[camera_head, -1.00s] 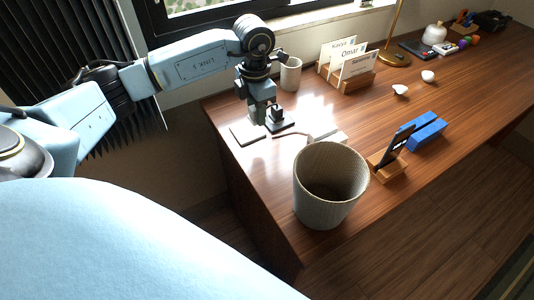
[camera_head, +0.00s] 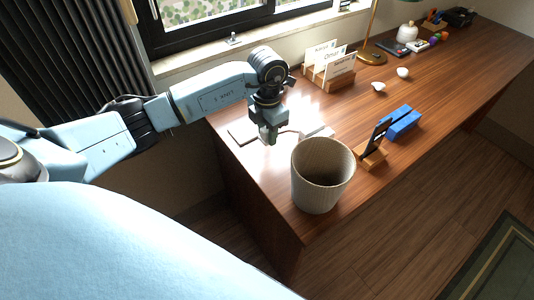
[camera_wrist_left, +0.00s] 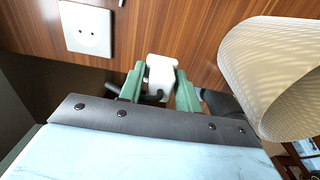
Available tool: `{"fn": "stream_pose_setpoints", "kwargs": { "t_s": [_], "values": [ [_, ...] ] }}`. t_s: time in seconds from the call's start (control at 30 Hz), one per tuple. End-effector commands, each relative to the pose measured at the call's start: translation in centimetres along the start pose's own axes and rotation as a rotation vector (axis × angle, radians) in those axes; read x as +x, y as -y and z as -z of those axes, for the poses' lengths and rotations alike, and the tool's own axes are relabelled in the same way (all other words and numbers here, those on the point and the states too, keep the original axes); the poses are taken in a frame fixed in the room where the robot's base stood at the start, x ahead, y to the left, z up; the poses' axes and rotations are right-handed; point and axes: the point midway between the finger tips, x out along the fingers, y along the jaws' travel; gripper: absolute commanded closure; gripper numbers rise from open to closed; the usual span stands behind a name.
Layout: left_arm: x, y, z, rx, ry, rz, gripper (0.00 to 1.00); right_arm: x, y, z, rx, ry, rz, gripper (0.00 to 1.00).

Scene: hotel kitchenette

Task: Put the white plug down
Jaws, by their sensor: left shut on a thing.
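The white plug (camera_wrist_left: 160,75) sits between the green fingers of my left gripper (camera_wrist_left: 160,88), which is shut on it. A dark cable shows by the plug in the left wrist view. In the head view the left gripper (camera_head: 270,138) is low over the near-left part of the desk, and the plug is hard to make out there. Whether the plug touches the desk, I cannot tell. A flat white socket plate (camera_wrist_left: 87,28) with two small holes lies on the desk, apart from the plug. My right gripper is not in view.
A pale ribbed bin (camera_head: 318,190) stands on the desk close to the gripper's right. The desk's middle (camera_head: 350,108) has bare wood.

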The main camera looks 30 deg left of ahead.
Motion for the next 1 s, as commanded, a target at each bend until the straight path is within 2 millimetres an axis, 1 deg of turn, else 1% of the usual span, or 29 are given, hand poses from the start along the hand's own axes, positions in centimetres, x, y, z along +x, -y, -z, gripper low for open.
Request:
{"fn": "stream_pose_setpoints", "kwargs": {
  "t_s": [0.03,0.1,0.37,0.53,0.6,0.8,1.0],
  "values": [
    [1.2,0.1,0.1,-0.002,-0.003,0.002,1.0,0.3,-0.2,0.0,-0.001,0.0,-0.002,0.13],
    [2.4,0.1,0.0,-0.001,-0.002,0.002,1.0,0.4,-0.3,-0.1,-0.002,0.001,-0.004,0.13],
    [4.6,0.0,0.0,-0.001,-0.001,0.001,1.0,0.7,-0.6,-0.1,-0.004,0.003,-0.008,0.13],
    [7.1,0.0,0.0,-0.001,-0.002,0.001,1.0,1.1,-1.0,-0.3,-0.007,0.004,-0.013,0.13],
    [7.4,0.0,0.0,0.0,0.001,0.0,1.0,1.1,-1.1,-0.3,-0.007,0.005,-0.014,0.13],
    [7.3,0.0,0.0,0.001,0.001,0.0,1.0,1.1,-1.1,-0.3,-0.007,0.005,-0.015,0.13],
    [7.9,-0.1,0.0,0.0,0.001,-0.001,1.0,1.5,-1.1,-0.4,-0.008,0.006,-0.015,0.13]
  ]
}}
